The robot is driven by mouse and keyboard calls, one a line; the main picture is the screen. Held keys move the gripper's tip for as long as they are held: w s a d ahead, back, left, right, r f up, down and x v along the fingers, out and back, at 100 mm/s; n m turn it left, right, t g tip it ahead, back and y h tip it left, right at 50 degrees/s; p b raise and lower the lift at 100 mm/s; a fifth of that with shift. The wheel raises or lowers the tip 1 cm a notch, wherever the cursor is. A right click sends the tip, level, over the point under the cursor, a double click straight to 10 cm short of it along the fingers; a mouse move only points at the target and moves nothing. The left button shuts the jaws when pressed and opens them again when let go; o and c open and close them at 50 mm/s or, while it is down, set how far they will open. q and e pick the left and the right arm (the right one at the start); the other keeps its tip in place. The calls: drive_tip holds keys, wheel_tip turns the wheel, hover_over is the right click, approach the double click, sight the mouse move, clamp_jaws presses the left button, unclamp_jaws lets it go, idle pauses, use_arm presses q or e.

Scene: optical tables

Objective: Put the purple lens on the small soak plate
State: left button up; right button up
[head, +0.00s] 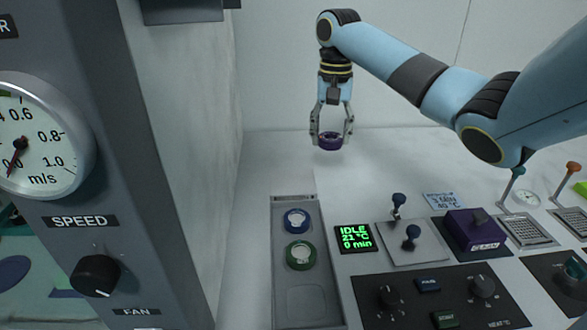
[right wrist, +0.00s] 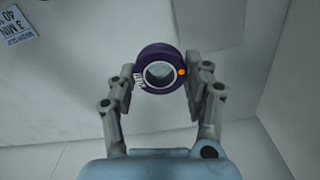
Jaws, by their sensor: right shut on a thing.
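The purple lens (head: 330,141) is a dark ring held between the fingertips of my right gripper (head: 331,137), above the pale surface at the back. In the right wrist view the lens (right wrist: 161,70) shows clear glass, a white label and an orange dot, with a finger on each side. I cannot tell for sure which surface is the small soak plate; a light grey plate with two blue-knobbed levers (head: 416,246) sits beside a display (head: 355,238) reading IDLE, 21 °C, 0 min. My left gripper is out of view.
A grey tray (head: 280,317) holds a blue-ringed lens (head: 296,221) and a green-ringed one (head: 301,254). A purple box (head: 474,233) and a black control panel (head: 440,300) are at the right. A tall grey cabinet (head: 120,130) blocks the left. The back surface is mostly clear.

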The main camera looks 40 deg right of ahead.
hover_over(292, 181)
drive_tip(key=f, duration=0.4)
drive_tip(key=shift+s+d+f, duration=0.3)
drive_tip(key=shift+w+a+f, duration=0.2)
drive_tip(key=shift+a, duration=0.05)
drive_tip(key=shift+a+f, duration=0.1)
drive_tip(key=shift+f, duration=0.15)
wheel_tip(292, 181, down, 4)
drive_tip(key=shift+r, duration=0.15)
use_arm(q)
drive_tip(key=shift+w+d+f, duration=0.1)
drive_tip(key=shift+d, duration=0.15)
use_arm(e)
drive_tip(key=o, duration=1.2)
drive_tip(key=shift+c, duration=0.2)
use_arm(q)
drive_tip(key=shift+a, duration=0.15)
